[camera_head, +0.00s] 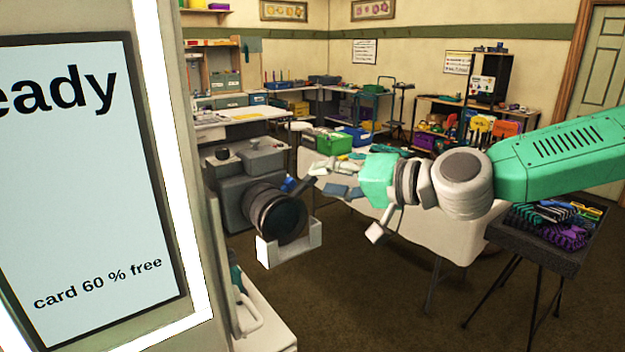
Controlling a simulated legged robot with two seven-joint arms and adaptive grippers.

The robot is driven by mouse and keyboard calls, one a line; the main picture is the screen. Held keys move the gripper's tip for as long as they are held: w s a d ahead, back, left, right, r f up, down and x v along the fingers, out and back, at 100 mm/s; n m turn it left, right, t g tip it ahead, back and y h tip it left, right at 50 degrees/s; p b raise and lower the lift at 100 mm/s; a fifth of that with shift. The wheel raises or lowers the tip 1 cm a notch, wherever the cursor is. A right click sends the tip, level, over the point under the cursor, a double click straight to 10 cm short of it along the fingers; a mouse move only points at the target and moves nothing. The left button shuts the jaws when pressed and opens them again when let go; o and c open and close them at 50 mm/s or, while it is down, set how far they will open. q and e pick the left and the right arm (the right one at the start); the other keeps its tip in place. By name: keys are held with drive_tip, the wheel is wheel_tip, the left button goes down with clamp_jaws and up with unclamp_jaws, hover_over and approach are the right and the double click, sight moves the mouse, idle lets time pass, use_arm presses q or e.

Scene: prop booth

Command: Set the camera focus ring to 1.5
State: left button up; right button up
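A grey box-bodied camera (232,196) stands left of the middle, with knobs on top. Its dark lens (287,216) points toward the lower right, and the ribbed ring (263,207) goes around the barrel. I cannot read any numbers on the ring. A white U-shaped bracket (291,246) sits under the lens front. My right gripper (321,178) comes in from the right on its teal and grey arm. Its fingers are hard to tell from the cluttered table behind, so their opening and any contact with the ring are unclear. My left gripper is not seen.
A lit screen panel (85,190) reading "card 60 % free" fills the left side. A white-covered table (440,236) with tools and a green box (333,143) stands behind my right arm. A dark tray on a stand (545,250) is at right. Brown floor lies open below.

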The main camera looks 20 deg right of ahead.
sight(316, 179)
drive_tip(key=shift+x, duration=1.75)
drive_tip(key=shift+s, duration=0.1)
clamp_jaws()
wheel_tip(316, 179, down, 6)
drive_tip(key=d+m+t+y+b, duration=0.1)
drive_tip(key=m+b, duration=0.5)
drive_tip(key=b, duration=1.3)
drive_tip(key=shift+f+y, duration=0.2)
drive_tip(key=shift+y, duration=0.6)
drive_tip(key=shift+b, duration=0.3)
drive_tip(key=shift+f, duration=0.15)
